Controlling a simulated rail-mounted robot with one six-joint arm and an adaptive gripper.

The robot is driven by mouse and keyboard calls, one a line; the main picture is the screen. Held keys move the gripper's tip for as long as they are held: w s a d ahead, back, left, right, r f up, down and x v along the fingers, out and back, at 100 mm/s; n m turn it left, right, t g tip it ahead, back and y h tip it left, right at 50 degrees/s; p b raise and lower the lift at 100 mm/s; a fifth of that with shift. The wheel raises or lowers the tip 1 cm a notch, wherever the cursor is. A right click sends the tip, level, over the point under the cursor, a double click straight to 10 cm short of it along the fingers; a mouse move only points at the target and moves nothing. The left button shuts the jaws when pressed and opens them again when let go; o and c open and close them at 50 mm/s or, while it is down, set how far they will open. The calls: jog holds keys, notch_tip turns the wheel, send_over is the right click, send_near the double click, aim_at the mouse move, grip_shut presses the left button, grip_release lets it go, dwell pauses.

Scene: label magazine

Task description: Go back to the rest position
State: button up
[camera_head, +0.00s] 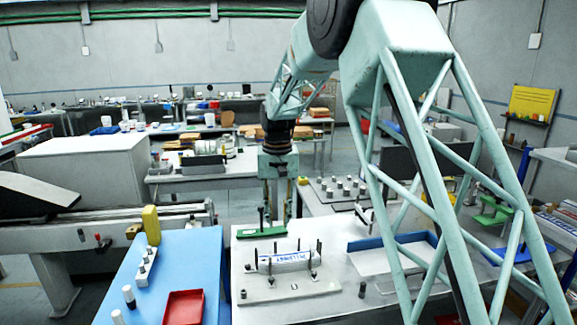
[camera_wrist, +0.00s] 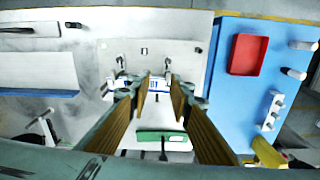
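The label magazine (camera_head: 291,288) is a pale plate with dark upright posts on the white table. A white label stack (camera_head: 284,261) with blue print lies between the posts. It also shows in the wrist view (camera_wrist: 154,85), seen between my fingers. My gripper (camera_head: 272,215) hangs pointing down at the end of my arm, behind and above the magazine in the head view. In the wrist view my gripper (camera_wrist: 157,84) has its two brown-sided fingers apart, with nothing held between them. I cannot tell its exact height above the table.
A green block (camera_head: 262,230) stands behind the magazine. A blue table (camera_head: 172,268) at left carries a red tray (camera_head: 184,307) and white cylinders. A blue-rimmed white tray (camera_head: 385,262) lies to the right. A table with several pegs (camera_head: 340,187) is behind.

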jog(key=s+d+r+t+b, duration=0.1)
jog(key=s+d+r, duration=0.45)
jog(key=s, duration=0.35)
jog(key=s+d+r+b, duration=0.2)
jog(key=s+d+r, duration=0.35)
jog(key=s, duration=0.25)
jog(key=s+d+r+t+b, duration=0.1)
jog(key=s+d+r, duration=0.45)
jog(key=s, duration=0.35)
jog(key=s+d+f+b, duration=0.2)
jog(key=s+d+f, duration=0.1)
jog(key=s, duration=1.2)
jog(key=s+d+f+m+t+b, duration=0.1)
jog(key=s+d+f, duration=0.3)
jog(key=s, duration=1.2)
jog(key=shift+d+f+t+b, duration=0.25)
jog(key=shift+d+t+b, duration=0.05)
jog(key=shift+d+b, duration=0.3)
jog(key=shift+w, duration=0.1)
